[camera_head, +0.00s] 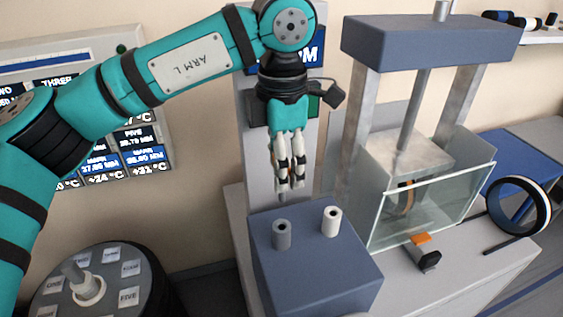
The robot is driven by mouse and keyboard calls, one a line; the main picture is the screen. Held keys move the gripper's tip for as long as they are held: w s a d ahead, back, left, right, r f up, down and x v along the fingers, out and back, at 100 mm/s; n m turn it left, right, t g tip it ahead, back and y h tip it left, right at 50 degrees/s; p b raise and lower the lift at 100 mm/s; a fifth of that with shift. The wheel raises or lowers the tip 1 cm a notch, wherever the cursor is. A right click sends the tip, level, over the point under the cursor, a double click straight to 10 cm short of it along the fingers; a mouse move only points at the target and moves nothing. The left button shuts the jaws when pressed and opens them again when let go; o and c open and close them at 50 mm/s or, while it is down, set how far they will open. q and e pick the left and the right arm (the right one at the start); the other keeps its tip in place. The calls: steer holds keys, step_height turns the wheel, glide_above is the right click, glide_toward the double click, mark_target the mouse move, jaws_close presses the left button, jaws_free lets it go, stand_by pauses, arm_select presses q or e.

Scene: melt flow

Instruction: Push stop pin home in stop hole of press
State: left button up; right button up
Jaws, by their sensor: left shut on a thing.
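The press (430,42) stands at right, with a blue-grey top beam, metal columns, a central rod and a clear guard (432,205) in front. A black knob-like piece with an orange tab (421,239) sits at the foot of the guard. I cannot tell whether it is the stop pin, and no stop hole can be made out. My left gripper (289,186) points down above the back of a blue block (318,265), left of the press. Its fingers are shut on a thin grey piece (282,198), mostly hidden between them. My right gripper is out of view.
On the blue block stand a grey hollow cylinder (282,234) and a white one (331,221). A dark round carousel (95,285) with labels is at lower left. A black-and-white ring (523,206) stands at right. A display panel (120,150) is behind my left arm.

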mark_target(282, 200)
arm_select(q)
step_height(282, 200, down, 2)
steer(key=shift+f+b, duration=0.15)
steer(key=shift+b, duration=0.6)
step_height(282, 200, down, 2)
steer(key=shift+f+b, duration=0.2)
steer(key=shift+b, duration=0.8)
steer(key=shift+f+b, duration=0.3)
steer(key=shift+f, duration=0.25)
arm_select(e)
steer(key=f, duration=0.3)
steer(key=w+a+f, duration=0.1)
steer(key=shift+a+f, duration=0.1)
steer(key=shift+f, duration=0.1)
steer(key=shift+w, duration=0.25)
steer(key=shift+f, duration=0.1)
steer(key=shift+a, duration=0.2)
arm_select(q)
steer(key=shift+b, duration=0.35)
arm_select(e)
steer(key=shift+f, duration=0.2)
